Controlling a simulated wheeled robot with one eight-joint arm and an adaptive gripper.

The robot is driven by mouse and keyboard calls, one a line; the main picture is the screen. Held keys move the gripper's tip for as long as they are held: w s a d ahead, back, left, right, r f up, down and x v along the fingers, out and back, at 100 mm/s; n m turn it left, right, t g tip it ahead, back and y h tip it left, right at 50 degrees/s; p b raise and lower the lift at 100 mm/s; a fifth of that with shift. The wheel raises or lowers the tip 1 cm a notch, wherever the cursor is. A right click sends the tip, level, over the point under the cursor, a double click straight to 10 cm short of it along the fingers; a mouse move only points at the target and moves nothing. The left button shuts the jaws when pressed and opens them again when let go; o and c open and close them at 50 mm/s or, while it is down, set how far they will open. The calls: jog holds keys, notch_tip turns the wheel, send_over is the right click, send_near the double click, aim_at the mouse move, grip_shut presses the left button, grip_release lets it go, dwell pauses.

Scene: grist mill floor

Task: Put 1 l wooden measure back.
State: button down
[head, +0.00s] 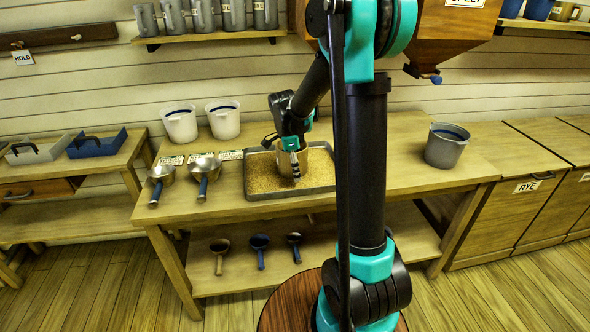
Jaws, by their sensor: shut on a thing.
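The 1 l wooden measure (283,163) is a small tan round vessel in the middle of the head view. It is at the grain tray (262,194), a shallow grey metal tray of golden grain on the workbench. The measure looks about upright. My gripper partly covers it, and I cannot tell whether its base touches the grain or what is inside it.
Two metal scoops (205,170) lie left of the tray, with white labels behind. Two white buckets (222,118) stand at the back, a grey bucket (446,145) at the right. Smaller scoops (259,243) lie on the lower shelf. My arm hides part of the bench.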

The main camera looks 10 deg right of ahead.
jog(key=c, duration=0.7)
grip_release()
jog(key=shift+f, duration=0.1)
notch_tip(320, 180, up, 12)
jog(key=a, duration=0.2)
jog(key=s+d+f+n+t, duration=0.1)
jog(key=s+d+f+n, duration=0.1)
jog(key=s+f+n, duration=0.2)
jog(key=s+d+f+n+t+y, duration=0.1)
jog(key=s+d+f+n, duration=0.1)
jog(key=s+f+n, duration=0.3)
jog(key=s+d+f+n+t, duration=0.2)
jog(key=s+f+n, duration=0.2)
jog(key=s+n, duration=0.5)
jog(key=shift+s+d+f+y, duration=0.1)
jog(key=shift+s+f+y, duration=0.1)
jog(key=shift+s, duration=0.95)
jog(key=shift+s+d+f+y, duration=0.1)
jog(key=shift+s+f+y, duration=0.1)
jog(key=shift+s, duration=0.9)
